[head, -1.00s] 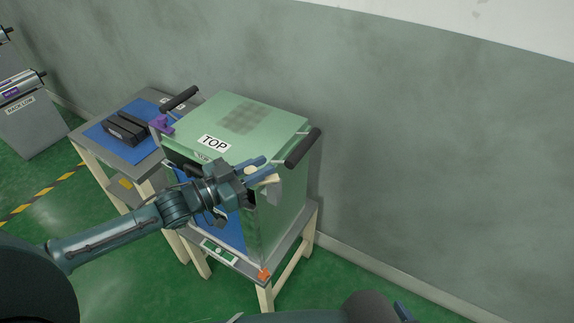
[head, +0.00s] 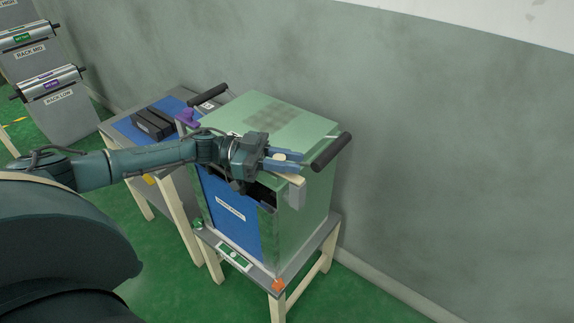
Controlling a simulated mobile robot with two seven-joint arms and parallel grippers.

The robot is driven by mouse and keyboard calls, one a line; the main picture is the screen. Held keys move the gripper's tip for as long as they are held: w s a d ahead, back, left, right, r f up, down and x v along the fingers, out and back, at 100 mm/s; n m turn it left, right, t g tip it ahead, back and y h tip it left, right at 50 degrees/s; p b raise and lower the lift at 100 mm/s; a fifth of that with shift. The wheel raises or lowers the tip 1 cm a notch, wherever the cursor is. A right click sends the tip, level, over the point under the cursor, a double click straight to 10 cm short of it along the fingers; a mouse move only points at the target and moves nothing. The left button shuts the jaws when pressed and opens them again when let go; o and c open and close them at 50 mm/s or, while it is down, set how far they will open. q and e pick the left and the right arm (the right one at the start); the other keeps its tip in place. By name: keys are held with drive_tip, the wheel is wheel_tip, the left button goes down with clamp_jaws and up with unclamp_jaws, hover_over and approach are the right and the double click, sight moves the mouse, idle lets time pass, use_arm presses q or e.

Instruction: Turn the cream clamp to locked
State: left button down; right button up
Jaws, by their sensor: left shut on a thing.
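The cream clamp (head: 288,178) sits at the upper front right corner of the green cabinet (head: 308,205). Its cream part shows below and between my fingers, beside a grey block on the cabinet's side. My left gripper (head: 294,161) reaches in from the left across the cabinet's front top edge. Its two blue fingers are shut on the cream clamp. The gripper and wrist hide part of the clamp and the TOP label. A purple clamp (head: 186,117) stands at the cabinet's left top edge. My right gripper is not in view.
Black handles stick out at the cabinet's right (head: 331,152) and left (head: 208,96) top. A side table (head: 125,122) with dark blocks (head: 154,124) stands to the left. Labelled racks (head: 62,112) stand far left. A wall is close behind; floor is free in front.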

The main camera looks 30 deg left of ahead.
use_arm(q)
drive_tip(key=shift+g, duration=0.3)
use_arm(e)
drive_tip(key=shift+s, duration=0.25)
use_arm(q)
drive_tip(key=shift+d, duration=0.1)
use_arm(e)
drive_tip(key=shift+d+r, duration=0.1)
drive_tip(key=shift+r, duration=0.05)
use_arm(q)
drive_tip(key=c, duration=1.2)
unclamp_jaws()
drive_tip(key=shift+c, duration=0.2)
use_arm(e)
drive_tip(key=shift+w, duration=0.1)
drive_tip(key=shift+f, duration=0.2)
use_arm(q)
drive_tip(key=b+v, duration=0.2)
drive_tip(key=v, duration=1)
drive_tip(key=shift+a+f, duration=0.15)
drive_tip(key=shift+a, duration=0.05)
drive_tip(key=shift+s+a, duration=0.1)
drive_tip(key=shift+a, duration=0.3)
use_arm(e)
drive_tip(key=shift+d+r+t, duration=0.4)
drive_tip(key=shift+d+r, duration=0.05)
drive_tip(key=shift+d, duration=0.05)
